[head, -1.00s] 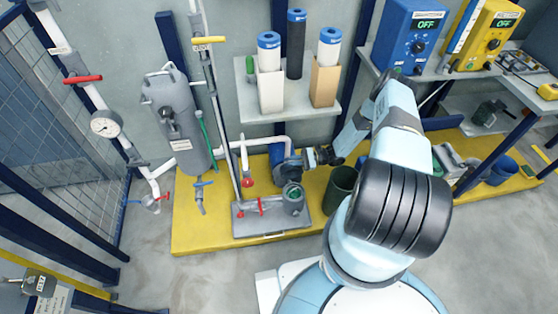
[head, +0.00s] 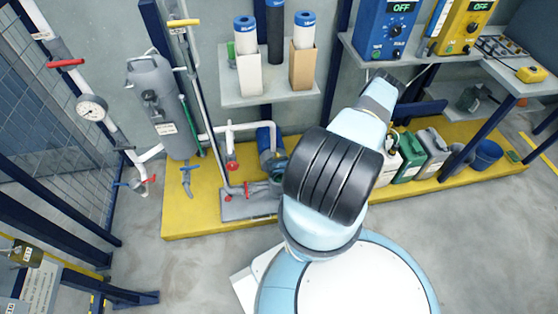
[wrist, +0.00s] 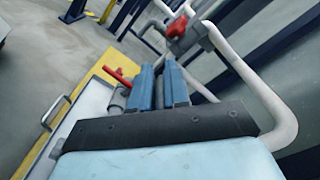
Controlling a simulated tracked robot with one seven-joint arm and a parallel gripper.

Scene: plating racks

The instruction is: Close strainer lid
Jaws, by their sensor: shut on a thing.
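The strainer (head: 277,176), a small grey-green pot, stands at the right end of a grey tray (head: 238,209) on the yellow platform. In the head view my arm covers part of it, and my gripper is hidden behind the arm. In the wrist view my gripper (wrist: 165,68) has its two blue fingers close together, shut on what appears to be the strainer lid. The gripped part is mostly hidden by the fingers, so the lid's angle cannot be told. Grey metal shows just left of the fingers.
A red-handled valve (wrist: 177,27) and a white pipe (wrist: 255,80) rise close to the right of my fingers. A red lever (wrist: 118,75) is at their left. A blue pump (head: 266,142) stands behind the strainer. Jugs (head: 411,157) stand right of my arm.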

